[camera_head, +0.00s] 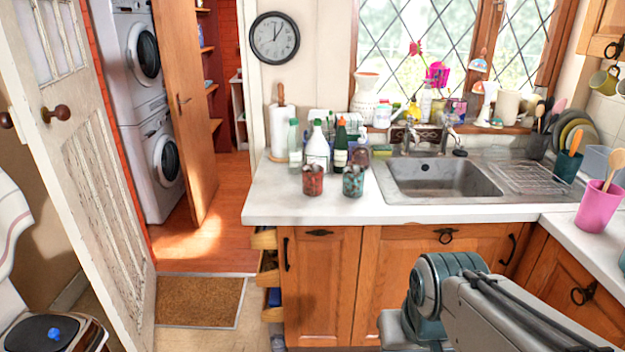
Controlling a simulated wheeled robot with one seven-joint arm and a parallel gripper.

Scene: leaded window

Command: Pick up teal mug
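A teal mug (353,182) with a mottled reddish pattern stands upright on the white counter, left of the sink and close to the front edge. A red mug (313,181) of similar shape stands just to its left, with a small gap between them. Something greyish shows at the tops of both mugs, too small to make out. My arm reaches in from the lower right, in front of the cabinets and below the counter top. My gripper is not in view.
Several bottles (317,147) and a paper towel roll (280,131) stand behind the mugs. The steel sink (440,180) lies to the right. The white counter (270,205) is clear left of the mugs. A pink cup (598,205) stands on the right counter.

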